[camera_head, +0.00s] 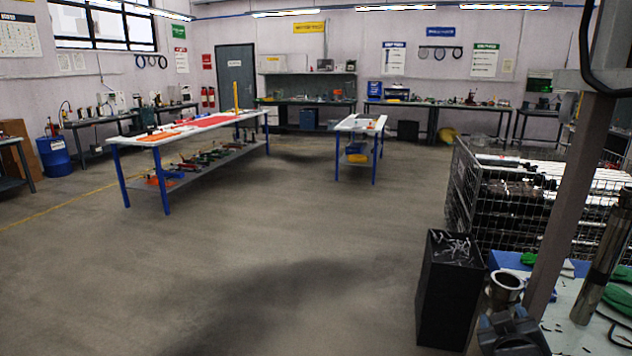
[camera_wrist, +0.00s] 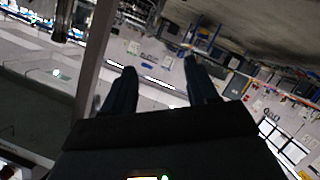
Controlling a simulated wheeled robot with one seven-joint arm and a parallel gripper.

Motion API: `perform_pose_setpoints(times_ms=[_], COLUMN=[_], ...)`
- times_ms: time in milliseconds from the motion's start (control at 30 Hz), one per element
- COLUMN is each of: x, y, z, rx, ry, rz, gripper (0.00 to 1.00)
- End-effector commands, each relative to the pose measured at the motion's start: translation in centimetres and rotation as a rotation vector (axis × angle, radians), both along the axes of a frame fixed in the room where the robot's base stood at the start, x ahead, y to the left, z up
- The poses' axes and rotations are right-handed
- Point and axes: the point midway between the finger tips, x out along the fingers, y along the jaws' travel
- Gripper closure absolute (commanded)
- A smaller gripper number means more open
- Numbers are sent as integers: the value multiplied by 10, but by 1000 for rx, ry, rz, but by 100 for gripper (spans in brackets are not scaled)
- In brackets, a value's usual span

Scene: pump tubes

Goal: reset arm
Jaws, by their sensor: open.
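My gripper (camera_wrist: 160,68) shows in the wrist view with its two dark fingers apart and nothing between them. The room behind the fingers appears upside down and tilted, with wall, ceiling lights and floor. In the head view I cannot make out my gripper. A long metal tube (camera_head: 603,262) stands tilted over the pale workbench (camera_head: 575,325) at the lower right. A shorter metal cylinder with a flanged top (camera_head: 505,287) stands at the left side of that bench, above a dark grey-blue part (camera_head: 512,335) cut off by the frame edge.
A black bin (camera_head: 449,295) with metal scraps stands left of the bench. A wire mesh crate (camera_head: 480,205) full of dark parts is behind it. A brown post (camera_head: 570,190) crosses the right side. A long blue-legged table (camera_head: 185,132) stands farther off. The middle floor is clear.

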Motion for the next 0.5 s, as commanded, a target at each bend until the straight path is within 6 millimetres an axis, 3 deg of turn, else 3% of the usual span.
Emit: perform_pose_setpoints(times_ms=[33,200,500], x=[-21,-85,-206], y=[7,31,71], z=[-18,-54,-85], rx=[9,50,158], ry=[6,-9,-38], rz=[23,100,212], gripper=[42,42,42])
